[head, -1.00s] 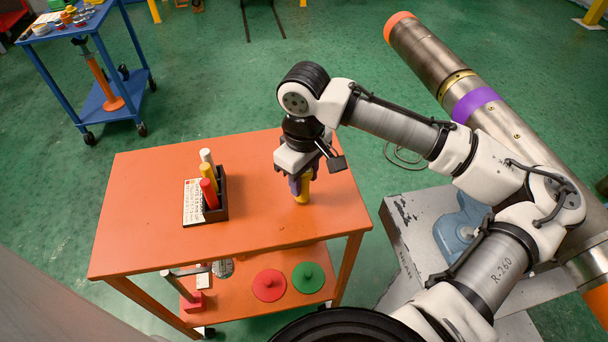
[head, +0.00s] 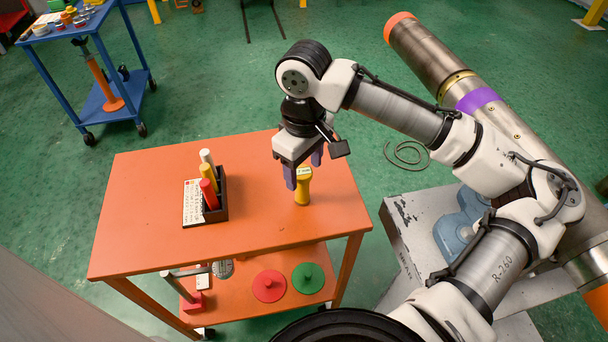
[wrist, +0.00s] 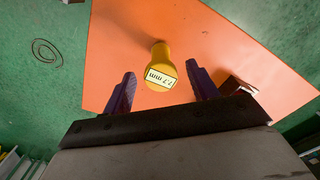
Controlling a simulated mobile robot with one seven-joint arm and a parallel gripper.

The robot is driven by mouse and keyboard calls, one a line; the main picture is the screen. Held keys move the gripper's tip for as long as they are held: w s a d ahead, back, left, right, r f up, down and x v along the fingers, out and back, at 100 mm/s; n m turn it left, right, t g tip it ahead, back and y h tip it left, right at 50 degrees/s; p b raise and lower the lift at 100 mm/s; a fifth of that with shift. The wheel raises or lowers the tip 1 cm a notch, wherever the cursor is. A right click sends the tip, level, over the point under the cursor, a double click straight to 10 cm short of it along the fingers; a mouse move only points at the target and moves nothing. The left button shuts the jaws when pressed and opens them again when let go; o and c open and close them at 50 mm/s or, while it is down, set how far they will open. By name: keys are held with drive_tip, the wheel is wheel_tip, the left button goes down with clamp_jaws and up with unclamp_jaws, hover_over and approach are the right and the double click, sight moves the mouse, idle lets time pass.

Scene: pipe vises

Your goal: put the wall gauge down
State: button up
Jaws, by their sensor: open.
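The wall gauge (head: 303,188) is a yellow piece standing upright on the orange table top (head: 255,225). In the wrist view the gauge (wrist: 161,70) shows a label reading "7.7 mm" on its top face.
A dark rack (head: 217,208) with red, yellow and white markers and a label card stands left on the table. The lower shelf holds a red disc (head: 269,285) and a green disc (head: 308,277). A large metal pipe (head: 440,60) lies to the right. Table room around the gauge is free.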

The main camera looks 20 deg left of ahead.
wheel_tip(320, 180, up, 9)
drive_tip(key=shift+f, duration=0.15)
